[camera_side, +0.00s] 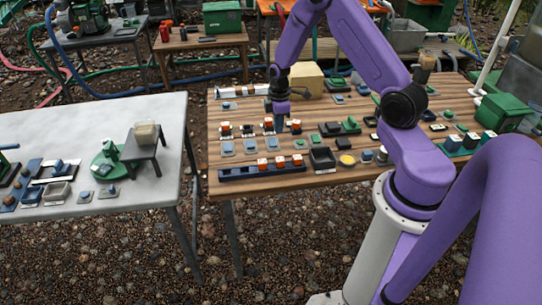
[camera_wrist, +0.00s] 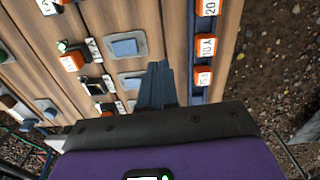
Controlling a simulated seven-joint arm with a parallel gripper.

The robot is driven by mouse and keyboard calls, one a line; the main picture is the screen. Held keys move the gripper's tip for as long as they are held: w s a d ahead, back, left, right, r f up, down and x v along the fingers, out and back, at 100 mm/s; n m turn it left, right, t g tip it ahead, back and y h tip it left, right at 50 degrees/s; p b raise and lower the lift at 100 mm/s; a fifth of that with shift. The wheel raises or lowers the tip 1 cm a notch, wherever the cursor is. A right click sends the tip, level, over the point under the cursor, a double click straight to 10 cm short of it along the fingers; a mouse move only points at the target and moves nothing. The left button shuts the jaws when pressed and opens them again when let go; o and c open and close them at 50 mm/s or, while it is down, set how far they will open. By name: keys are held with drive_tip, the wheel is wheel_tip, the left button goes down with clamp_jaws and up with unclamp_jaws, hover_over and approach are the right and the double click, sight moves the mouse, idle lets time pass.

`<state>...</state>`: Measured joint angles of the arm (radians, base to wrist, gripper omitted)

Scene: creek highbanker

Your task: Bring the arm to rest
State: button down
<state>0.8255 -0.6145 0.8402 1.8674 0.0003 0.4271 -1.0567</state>
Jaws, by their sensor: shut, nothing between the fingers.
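My purple arm stands at the wooden table (camera_side: 232,165), with my gripper (camera_side: 279,128) pointing down over the table's left part. In the wrist view the two dark blue-grey fingers of my gripper (camera_wrist: 157,70) are together, with nothing between them. They are above the planks, between a row of blue square pads (camera_wrist: 127,46) and a dark blue strip (camera_wrist: 198,92) carrying orange-and-white blocks (camera_wrist: 205,47). I cannot tell the exact height of the fingertips over the table.
Orange-topped devices (camera_wrist: 72,60) stand close by. A dark open bin (camera_side: 322,158), a yellow disc (camera_side: 347,160) and a green box (camera_side: 503,112) are on the wooden table. A pale table (camera_side: 150,185) with small parts stands left, across a gap.

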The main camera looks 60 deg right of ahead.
drive_tip(key=s+a+r+n, duration=0.1)
drive_tip(key=s+a+r, duration=0.5)
drive_tip(key=a, duration=0.4)
drive_tip(key=s+a+r+n, duration=0.1)
drive_tip(key=s+a+r, duration=0.3)
drive_tip(key=a+r, duration=0.5)
drive_tip(key=s+a+r, duration=0.2)
drive_tip(key=s+r, duration=0.1)
drive_tip(key=s, duration=0.6)
drive_tip(key=s+a+r+n, duration=0.1)
drive_tip(key=s+a+r, duration=0.1)
drive_tip(key=s, duration=0.8)
drive_tip(key=shift+s+r, duration=0.15)
drive_tip(key=shift+r, duration=0.25)
